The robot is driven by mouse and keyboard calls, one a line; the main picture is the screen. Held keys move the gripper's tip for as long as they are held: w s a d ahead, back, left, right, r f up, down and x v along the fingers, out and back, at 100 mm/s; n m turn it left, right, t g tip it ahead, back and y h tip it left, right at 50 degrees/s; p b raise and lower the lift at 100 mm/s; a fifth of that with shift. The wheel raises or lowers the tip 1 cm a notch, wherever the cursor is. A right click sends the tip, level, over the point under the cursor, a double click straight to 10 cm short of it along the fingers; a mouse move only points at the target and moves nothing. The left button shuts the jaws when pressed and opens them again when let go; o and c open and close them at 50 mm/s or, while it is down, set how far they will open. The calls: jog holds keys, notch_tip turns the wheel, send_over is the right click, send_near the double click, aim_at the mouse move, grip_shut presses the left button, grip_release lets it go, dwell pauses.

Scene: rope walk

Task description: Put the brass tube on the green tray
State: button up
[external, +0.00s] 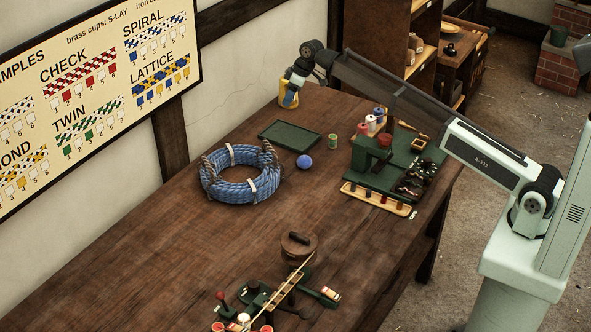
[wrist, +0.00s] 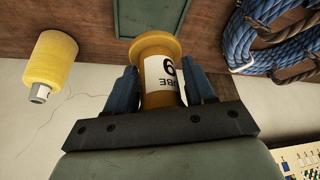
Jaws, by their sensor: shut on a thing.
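In the external view my gripper (external: 297,74) is over the far end of the table, up and slightly right of the green tray. The green tray (external: 290,136) lies flat and empty behind the rope coil. Part of the tray (wrist: 150,15) shows past the tube in the wrist view.
A yellow spool (wrist: 50,62) stands at the left in the wrist view. A blue rope coil (external: 242,174) lies near the tray. A blue ball (external: 304,162) and a small green can (external: 332,141) are to its right. A green workstation (external: 382,170) stands further right.

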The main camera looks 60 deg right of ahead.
send_over(290, 135)
jog(key=shift+a+f, duration=0.1)
jog(key=shift+f, duration=5.75)
jog(key=o, duration=1.4)
jog(key=shift+o, duration=0.2)
jog(key=v, duration=1.2)
jog(key=shift+s, duration=0.1)
